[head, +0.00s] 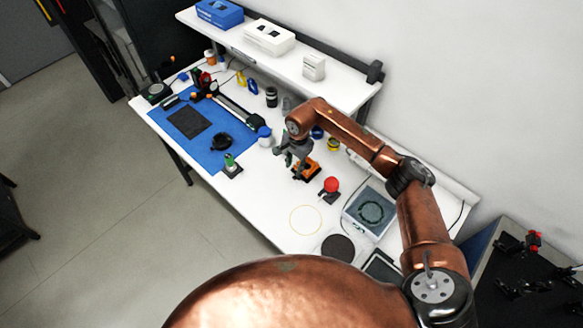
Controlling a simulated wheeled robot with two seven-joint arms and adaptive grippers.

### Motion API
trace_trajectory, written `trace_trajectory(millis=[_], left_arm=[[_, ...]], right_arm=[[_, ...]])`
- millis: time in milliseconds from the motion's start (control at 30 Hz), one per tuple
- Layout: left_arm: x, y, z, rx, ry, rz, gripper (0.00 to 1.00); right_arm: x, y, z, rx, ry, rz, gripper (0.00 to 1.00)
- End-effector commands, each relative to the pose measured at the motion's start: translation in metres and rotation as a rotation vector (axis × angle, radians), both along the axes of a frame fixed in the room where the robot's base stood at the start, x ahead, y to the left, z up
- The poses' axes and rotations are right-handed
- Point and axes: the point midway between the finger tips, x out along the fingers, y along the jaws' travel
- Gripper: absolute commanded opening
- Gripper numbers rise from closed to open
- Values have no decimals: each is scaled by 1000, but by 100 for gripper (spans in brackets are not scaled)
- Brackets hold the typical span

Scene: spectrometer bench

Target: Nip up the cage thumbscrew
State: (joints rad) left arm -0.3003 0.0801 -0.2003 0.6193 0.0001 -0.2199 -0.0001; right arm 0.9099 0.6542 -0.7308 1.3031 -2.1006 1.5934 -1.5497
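My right arm reaches in from the lower right, and its grey gripper (294,167) points down over the white bench (262,205). The gripper is at the left side of a small orange and black device (308,169) and partly covers it. At this size I cannot tell whether the fingers touch it, or whether they are open or shut. I cannot pick out the cage thumbscrew; it is too small or hidden. My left gripper is not in view.
A blue mat (205,145) with a dark plate (186,122) lies at the left. A red ball on a stand (331,184) is just right of the gripper. A grey square instrument (369,211) stands further right. A shelf (290,59) with boxes runs along the back.

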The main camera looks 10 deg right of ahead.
Motion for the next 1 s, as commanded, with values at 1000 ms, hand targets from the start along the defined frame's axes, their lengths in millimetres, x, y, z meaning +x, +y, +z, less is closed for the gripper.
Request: trace_trajectory(millis=[1000], left_arm=[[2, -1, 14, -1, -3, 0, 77]], right_arm=[[4, 2, -69, 2, 1, -5, 16]])
